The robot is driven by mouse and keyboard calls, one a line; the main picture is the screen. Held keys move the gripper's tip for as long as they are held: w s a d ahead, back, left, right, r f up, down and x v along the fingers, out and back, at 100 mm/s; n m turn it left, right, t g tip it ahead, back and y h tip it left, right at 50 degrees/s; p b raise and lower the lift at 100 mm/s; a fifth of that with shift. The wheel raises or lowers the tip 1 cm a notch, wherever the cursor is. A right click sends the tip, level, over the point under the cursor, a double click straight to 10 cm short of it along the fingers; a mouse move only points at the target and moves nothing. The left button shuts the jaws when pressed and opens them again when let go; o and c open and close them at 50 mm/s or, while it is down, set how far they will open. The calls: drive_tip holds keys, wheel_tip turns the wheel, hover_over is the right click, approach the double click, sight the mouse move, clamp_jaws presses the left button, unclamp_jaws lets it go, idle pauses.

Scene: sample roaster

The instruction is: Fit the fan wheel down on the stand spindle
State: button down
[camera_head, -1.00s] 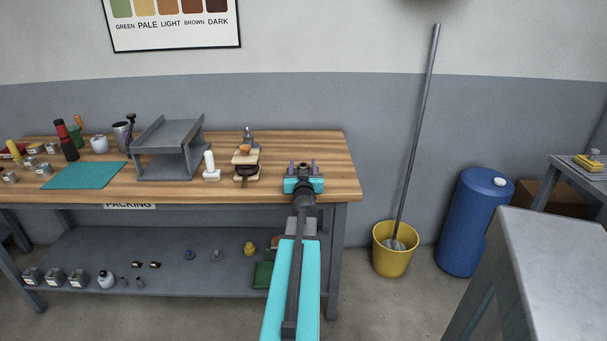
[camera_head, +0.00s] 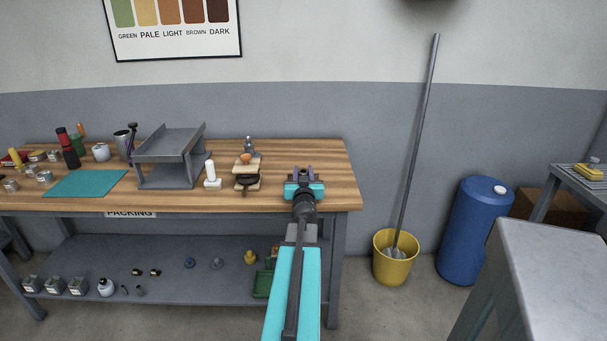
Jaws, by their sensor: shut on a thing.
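I cannot pick out the stand spindle for sure. A white upright post on a white base (camera_head: 212,184) stands on the bench left of my gripper and might be it. My gripper is apart from that post.
A wooden holder (camera_head: 250,163) with dark and orange round parts stands between post and gripper. A grey metal rack (camera_head: 170,145) and teal mat (camera_head: 85,184) lie further left. A yellow bucket (camera_head: 395,268) with a mop, a blue barrel (camera_head: 475,235) and a grey table (camera_head: 560,265) are right.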

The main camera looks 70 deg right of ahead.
sight(306, 173)
wheel_tip(306, 173, up, 2)
drive_tip(key=shift+p, duration=0.5)
drive_tip(key=v, duration=0.2)
drive_tip(key=r+p+v, duration=0.1)
drive_tip(key=v, duration=0.3)
drive_tip(key=shift+s+d+r+p, duration=0.15)
drive_tip(key=shift+s+p, duration=0.2)
drive_tip(key=shift+p, duration=0.05)
drive_tip(key=p+v, duration=0.2)
drive_tip(key=shift+r+p, duration=0.15)
drive_tip(key=shift+p, duration=0.25)
drive_tip(key=shift+d+p, duration=0.1)
drive_tip(key=shift+p, duration=0.75)
drive_tip(key=shift+p, duration=0.45)
drive_tip(key=p+v, duration=0.1)
drive_tip(key=p, duration=0.5)
drive_tip(key=shift+s+a, duration=0.15)
drive_tip(key=shift+a, duration=0.15)
drive_tip(key=shift+a+p, duration=0.1)
drive_tip(key=shift+p, duration=0.25)
